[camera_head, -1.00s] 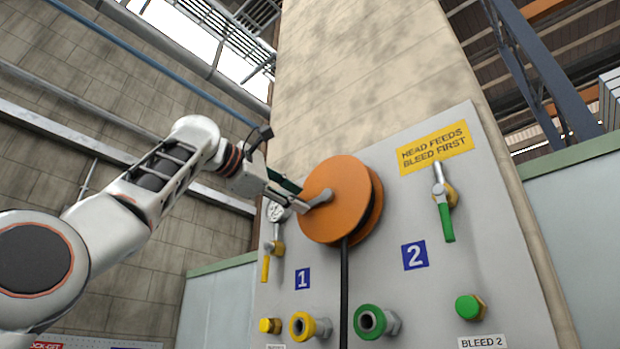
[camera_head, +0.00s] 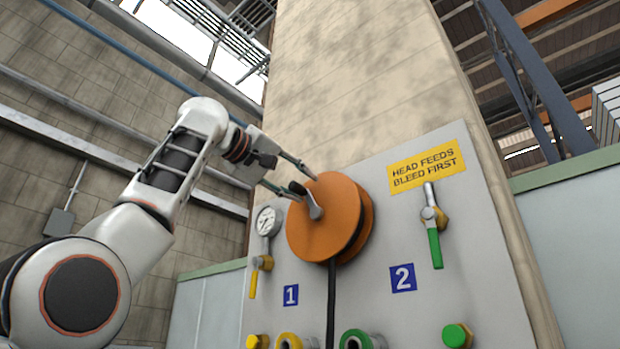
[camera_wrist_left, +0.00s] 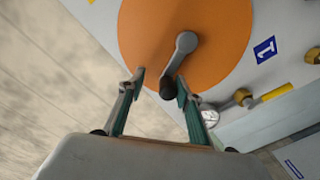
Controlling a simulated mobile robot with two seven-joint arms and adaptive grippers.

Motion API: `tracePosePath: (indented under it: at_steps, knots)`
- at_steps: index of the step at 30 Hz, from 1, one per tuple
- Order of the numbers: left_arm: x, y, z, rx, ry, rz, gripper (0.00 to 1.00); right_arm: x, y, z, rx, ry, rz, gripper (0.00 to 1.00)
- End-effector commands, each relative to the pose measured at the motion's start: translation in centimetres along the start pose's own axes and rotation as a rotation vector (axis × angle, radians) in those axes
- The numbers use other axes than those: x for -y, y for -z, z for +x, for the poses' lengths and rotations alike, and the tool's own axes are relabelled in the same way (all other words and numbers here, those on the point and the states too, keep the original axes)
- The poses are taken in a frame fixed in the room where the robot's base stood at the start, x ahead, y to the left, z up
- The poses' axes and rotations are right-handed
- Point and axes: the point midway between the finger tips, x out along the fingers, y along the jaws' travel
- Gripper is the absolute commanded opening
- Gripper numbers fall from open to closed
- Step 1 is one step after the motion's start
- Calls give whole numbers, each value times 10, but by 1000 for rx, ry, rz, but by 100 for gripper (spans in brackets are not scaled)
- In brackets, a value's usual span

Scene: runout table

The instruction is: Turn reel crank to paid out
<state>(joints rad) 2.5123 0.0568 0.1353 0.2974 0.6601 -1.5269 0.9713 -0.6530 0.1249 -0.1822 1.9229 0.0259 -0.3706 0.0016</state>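The orange reel (camera_head: 328,232) is mounted on the grey panel, and a black hose hangs from it. Its grey crank (camera_head: 314,207) points up and left from the reel's middle. My left gripper (camera_head: 302,184) is at the reel's upper left edge, with its two fingers spread. In the left wrist view, the crank (camera_wrist_left: 182,52) ends in a dark knob (camera_wrist_left: 167,89) between the open fingertips (camera_wrist_left: 160,83). The knob is close to the right finger; I cannot tell if they touch. A gap shows to the left finger. My right gripper is not in view.
The grey panel (camera_head: 372,290) carries a gauge (camera_head: 267,221), a yellow-handled valve (camera_head: 254,283) left of the reel and a green-handled valve (camera_head: 435,248) at right. Couplings (camera_head: 361,340) stick out below. A beige column (camera_head: 350,80) stands behind; the space left of the panel is open.

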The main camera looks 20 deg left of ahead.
Motion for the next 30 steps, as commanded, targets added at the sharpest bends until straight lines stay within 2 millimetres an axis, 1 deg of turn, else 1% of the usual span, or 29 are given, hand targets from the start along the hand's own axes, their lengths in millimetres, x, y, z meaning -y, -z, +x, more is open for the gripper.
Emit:
tracePosePath:
  at_steps: [3,6,12,16,25,30]
  knots:
    - [-9,-7,0,-4,-1,155,34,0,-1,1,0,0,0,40]
    - [-15,-11,0,-8,-4,267,34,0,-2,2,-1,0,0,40]
    - [-20,-17,0,-11,-5,404,34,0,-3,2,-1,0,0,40]
    - [-22,-18,-1,-12,-7,434,34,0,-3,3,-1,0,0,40]
    - [-22,-19,-1,-12,-7,438,34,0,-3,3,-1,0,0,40]
    - [-22,-19,-9,-12,-7,438,34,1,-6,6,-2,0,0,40]
